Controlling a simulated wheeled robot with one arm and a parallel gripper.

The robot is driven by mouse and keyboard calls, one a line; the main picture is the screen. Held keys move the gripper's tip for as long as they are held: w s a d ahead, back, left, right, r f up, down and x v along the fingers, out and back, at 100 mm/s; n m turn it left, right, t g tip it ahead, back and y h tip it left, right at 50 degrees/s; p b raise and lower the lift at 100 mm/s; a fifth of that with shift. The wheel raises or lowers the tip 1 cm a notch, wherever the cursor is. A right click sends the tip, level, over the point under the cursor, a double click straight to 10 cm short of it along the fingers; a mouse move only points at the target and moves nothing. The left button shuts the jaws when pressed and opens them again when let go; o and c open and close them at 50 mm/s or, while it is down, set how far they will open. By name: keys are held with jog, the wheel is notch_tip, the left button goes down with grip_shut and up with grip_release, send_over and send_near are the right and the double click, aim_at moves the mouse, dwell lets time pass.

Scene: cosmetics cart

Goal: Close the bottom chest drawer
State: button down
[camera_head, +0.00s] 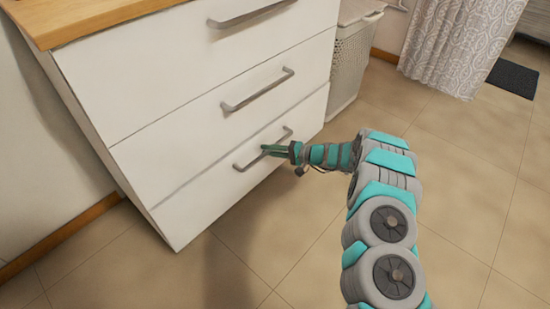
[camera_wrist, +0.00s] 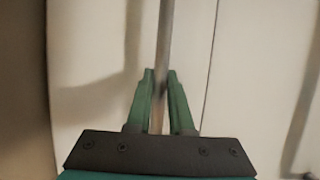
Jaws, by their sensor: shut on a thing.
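The white chest of drawers stands at the left of the head view, with its bottom drawer (camera_head: 200,210) below two others. The bottom drawer's front looks flush or nearly flush with the one above; a small gap I cannot rule out. Its grey bar handle (camera_head: 249,163) runs along the front. My gripper (camera_head: 264,148) reaches in from the right and is shut on this handle near its middle. In the wrist view, the handle (camera_wrist: 165,35) passes between the two green fingers of my gripper (camera_wrist: 160,74), with the pale drawer front behind.
The middle drawer (camera_head: 190,125) and top drawer (camera_head: 150,75) look shut. A white laundry basket (camera_head: 350,60) stands close to the chest's right side. A patterned curtain (camera_head: 460,45) and a dark mat (camera_head: 513,77) are farther back. The tiled floor (camera_head: 480,170) in front is clear.

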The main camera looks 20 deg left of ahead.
jog(key=shift+w+a, duration=0.3)
jog(key=shift+a, duration=0.3)
jog(key=c, duration=0.8)
grip_release()
jog(key=d+r, duration=0.1)
jog(key=d, duration=0.6)
jog(key=shift+d+r, duration=0.15)
jog(key=shift+d, duration=0.15)
